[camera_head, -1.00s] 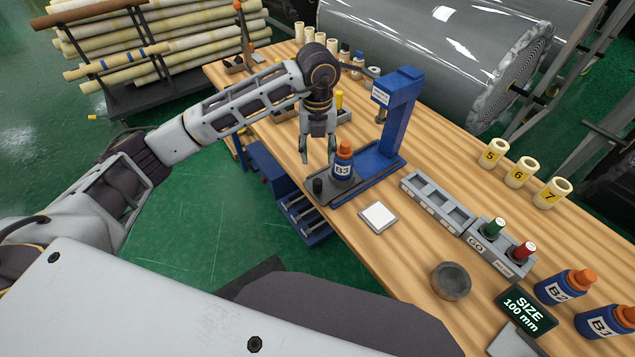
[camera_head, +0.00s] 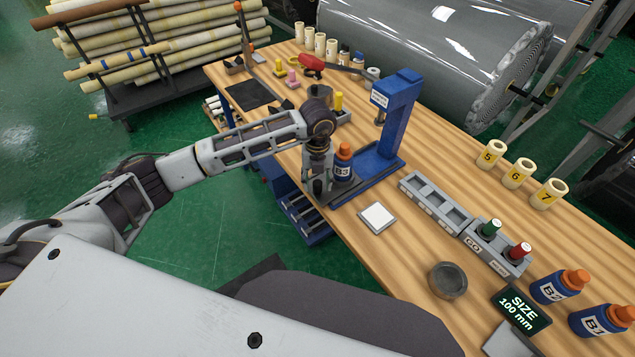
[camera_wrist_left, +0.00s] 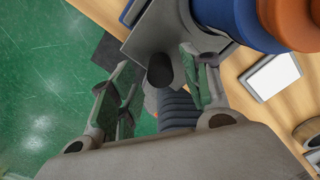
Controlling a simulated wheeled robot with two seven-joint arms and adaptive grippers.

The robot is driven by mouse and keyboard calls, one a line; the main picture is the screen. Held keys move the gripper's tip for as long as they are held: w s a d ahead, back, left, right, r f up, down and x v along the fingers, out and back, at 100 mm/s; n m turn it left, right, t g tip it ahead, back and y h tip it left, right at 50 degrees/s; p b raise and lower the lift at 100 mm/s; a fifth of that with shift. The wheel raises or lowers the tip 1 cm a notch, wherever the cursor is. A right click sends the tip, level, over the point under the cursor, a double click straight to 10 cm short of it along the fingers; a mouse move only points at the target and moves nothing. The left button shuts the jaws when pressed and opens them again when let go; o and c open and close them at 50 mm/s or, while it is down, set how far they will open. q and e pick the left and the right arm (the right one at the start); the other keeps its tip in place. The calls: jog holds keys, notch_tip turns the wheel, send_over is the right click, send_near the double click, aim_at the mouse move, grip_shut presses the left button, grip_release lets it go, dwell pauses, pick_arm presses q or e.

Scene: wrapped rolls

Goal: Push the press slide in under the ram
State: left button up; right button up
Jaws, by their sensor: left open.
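The blue press (camera_head: 399,115) stands on the bench, its ram (camera_head: 380,116) hanging from the top. The grey press slide (camera_head: 336,194) sticks out toward the bench's near edge. A blue bottle B3 with an orange cap (camera_head: 343,163) stands upright on the slide, out in front of the ram; it also shows in the left wrist view (camera_wrist_left: 222,18). My left gripper (camera_head: 317,184) is open, pointing down at the slide's outer end. In the left wrist view the slide's dark knob (camera_wrist_left: 160,70) sits between the spread fingers. Contact cannot be told. My right gripper is out of view.
A white square plate (camera_head: 377,217) and a grey slotted rack (camera_head: 436,202) lie right of the press. Button box (camera_head: 493,247), round grey cup (camera_head: 447,280) and further bottles (camera_head: 555,288) stand nearer. Blue drawers (camera_head: 306,220) are below the bench edge.

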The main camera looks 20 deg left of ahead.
pick_arm(q)
jog(key=shift+f, duration=1.1)
grip_shut()
